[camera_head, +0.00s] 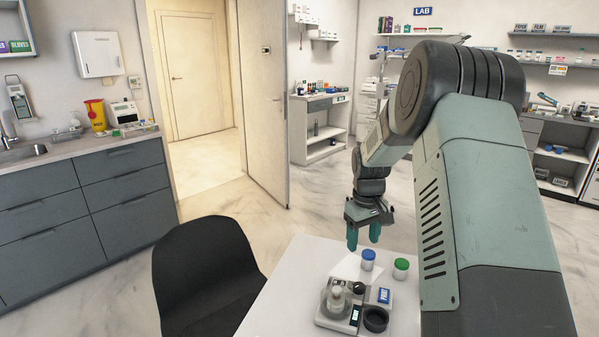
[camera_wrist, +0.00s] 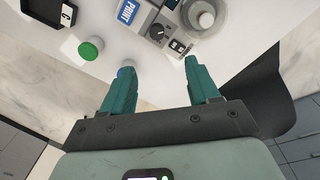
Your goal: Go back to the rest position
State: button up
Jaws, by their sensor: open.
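My gripper (camera_head: 363,238) hangs fingers-down above the far edge of the white table (camera_head: 283,285). Its two teal fingers are apart, and no object shows between them in the wrist view (camera_wrist: 158,65). A jar with a blue lid (camera_head: 368,256) stands on the table just below and beside the fingers. In the wrist view the left finger partly hides its blue lid (camera_wrist: 123,71). A jar with a green lid (camera_head: 401,266) stands to its right; its lid also shows in the wrist view (camera_wrist: 91,48).
A black chair (camera_head: 205,270) is at left. Grey cabinets (camera_head: 80,205) and an open doorway lie beyond.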

jog(key=s+a+r+m+t, duration=0.1)
jog(key=s+a+r, duration=0.1)
jog(key=s+r, duration=0.6)
jog(key=s+a+r+m+t, duration=0.1)
jog(key=s+a+r, duration=0.3)
jog(key=r, duration=0.7)
jog(key=s+a+r+m+t, duration=0.1)
jog(key=s+r, duration=0.1)
jog(key=s, duration=0.9)
jog(key=s+a+r+m+t, duration=0.1)
jog(key=s+r+t, duration=0.1)
jog(key=s, duration=1)
jog(key=shift+a+r, duration=0.25)
jog(key=shift+r, duration=0.15)
